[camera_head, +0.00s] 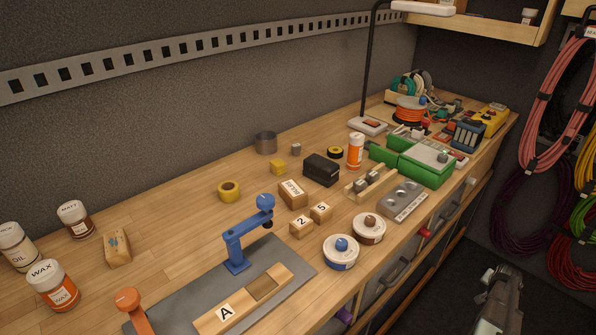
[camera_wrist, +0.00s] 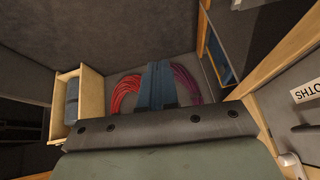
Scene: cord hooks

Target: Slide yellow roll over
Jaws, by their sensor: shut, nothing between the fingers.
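The yellow roll (camera_head: 229,191) lies flat on the wooden bench in the head view, left of the small yellow block and behind the blue clamp-like arm. Its centre hole shows from above. A second, black and yellow roll (camera_head: 335,153) lies farther back, beside the orange-and-white bottle. My gripper (camera_wrist: 158,70) shows in the wrist view as two blue fingers side by side, shut and empty, pointing toward the dark floor. Part of my arm shows at the lower right of the head view, off the bench and well away from the yellow roll. The wrist view does not show either roll.
A yellow block (camera_head: 278,167), a metal cup (camera_head: 265,143) and a labelled wooden block (camera_head: 293,193) stand near the yellow roll. The blue clamp-like arm (camera_head: 238,245) rises from a grey mat. Bare bench lies left of the roll. Cords hang at the right.

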